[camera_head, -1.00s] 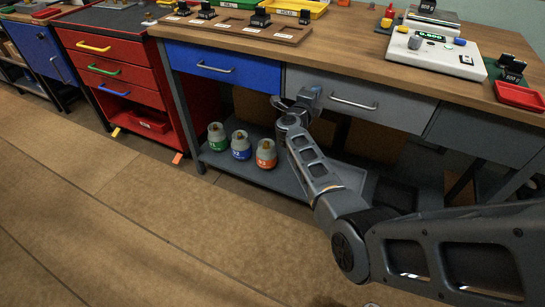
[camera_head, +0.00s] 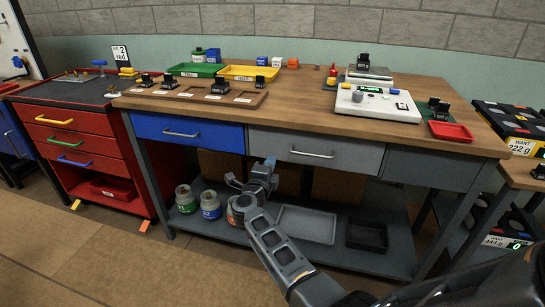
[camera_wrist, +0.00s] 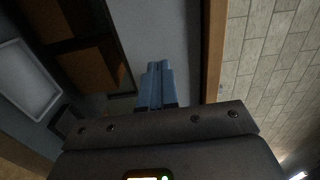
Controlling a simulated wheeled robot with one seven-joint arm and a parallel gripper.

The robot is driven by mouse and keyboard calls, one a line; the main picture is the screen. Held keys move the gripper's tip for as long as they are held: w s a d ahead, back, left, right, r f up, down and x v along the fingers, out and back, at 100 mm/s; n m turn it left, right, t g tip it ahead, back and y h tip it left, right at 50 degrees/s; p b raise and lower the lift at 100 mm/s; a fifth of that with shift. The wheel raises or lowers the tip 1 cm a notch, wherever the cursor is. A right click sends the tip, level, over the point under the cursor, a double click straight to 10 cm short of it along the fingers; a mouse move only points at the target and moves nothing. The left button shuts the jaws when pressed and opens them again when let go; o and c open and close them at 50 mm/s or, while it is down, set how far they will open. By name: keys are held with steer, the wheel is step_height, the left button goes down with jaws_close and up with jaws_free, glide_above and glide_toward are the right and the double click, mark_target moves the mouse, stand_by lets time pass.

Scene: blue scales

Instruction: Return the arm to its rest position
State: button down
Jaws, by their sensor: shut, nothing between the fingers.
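My gripper (camera_head: 251,181) is in front of the workbench, below the drawer row and above the lower shelf in the head view. My arm reaches up to it from the bottom right. In the wrist view the blue-grey fingers (camera_wrist: 156,86) are together with nothing between them. The gripper appears clear of the grey drawer (camera_head: 315,151) and the blue drawer (camera_head: 190,132), though the exact gap cannot be told.
The lower shelf (camera_head: 340,256) holds green, blue and orange-marked jars, the blue-marked jar (camera_head: 210,205) among them, a grey tray (camera_head: 306,224) and a black tray (camera_head: 367,236). A scale (camera_head: 377,104) stands on the wooden benchtop (camera_head: 300,107). Open floor (camera_head: 100,270) lies at the left front.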

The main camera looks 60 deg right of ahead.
steer(key=shift+v, duration=2.4)
steer(key=s+a+r+n+t+y, duration=0.1)
steer(key=s+a+n+t+y, duration=0.45)
steer(key=s+a+n, duration=0.65)
steer(key=s+a+r+n+t+y, duration=0.2)
steer(key=s+a+n+t+y, duration=0.45)
steer(key=s+n, duration=0.5)
steer(key=s+a+r+n+g+y, duration=0.1)
steer(key=s+a+r+n+y, duration=0.1)
steer(key=s+a+r+n, duration=0.2)
steer(key=s+a+r+n+g+y, duration=0.2)
steer(key=s+a+r+n+y, duration=0.1)
steer(key=s+a, duration=0.6)
steer(key=s+n, duration=0.1)
steer(key=s, duration=0.3)
steer(key=shift+a+r, duration=0.25)
steer(key=shift+r, duration=0.15)
steer(key=shift+n, duration=0.25)
